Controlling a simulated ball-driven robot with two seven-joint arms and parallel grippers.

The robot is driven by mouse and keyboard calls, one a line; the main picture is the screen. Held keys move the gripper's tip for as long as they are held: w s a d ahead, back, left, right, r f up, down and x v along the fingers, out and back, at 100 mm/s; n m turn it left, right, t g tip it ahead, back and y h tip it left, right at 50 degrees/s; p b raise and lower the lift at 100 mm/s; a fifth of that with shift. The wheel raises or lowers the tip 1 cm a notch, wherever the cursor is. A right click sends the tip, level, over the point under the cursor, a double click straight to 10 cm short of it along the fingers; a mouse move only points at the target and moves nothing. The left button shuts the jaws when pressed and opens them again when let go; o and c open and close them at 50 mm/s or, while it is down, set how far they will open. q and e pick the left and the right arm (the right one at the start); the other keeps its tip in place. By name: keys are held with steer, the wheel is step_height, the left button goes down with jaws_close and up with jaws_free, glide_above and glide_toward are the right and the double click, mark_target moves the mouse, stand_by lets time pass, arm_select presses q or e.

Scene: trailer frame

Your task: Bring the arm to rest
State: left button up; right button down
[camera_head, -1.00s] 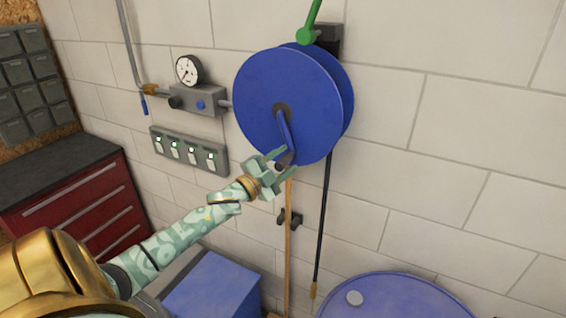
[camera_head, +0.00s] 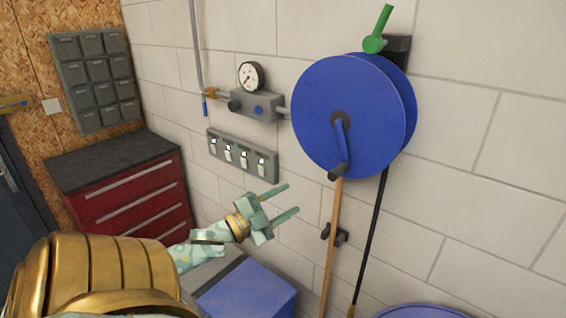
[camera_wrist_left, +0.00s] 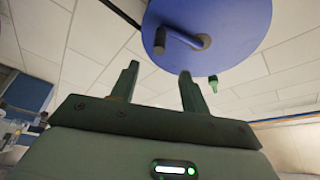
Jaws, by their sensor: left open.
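My left gripper (camera_head: 281,200) is open and empty in front of the white block wall. It is below and to the left of the blue hose reel (camera_head: 350,95), apart from it. The reel's crank handle (camera_head: 341,150) hangs downward and nothing holds it. In the left wrist view, the two open fingers of my left gripper (camera_wrist_left: 157,82) point up toward the reel (camera_wrist_left: 240,30), with nothing between them. My left arm comes in from the lower left of the head view. My right gripper is not in view.
A gauge (camera_head: 251,76) on a valve block and a switch panel (camera_head: 243,156) are on the wall. A red drawer cabinet (camera_head: 134,196) stands left. A blue box (camera_head: 250,292) is below the gripper. A wooden pole (camera_head: 333,240) and black hose (camera_head: 372,235) hang below the reel.

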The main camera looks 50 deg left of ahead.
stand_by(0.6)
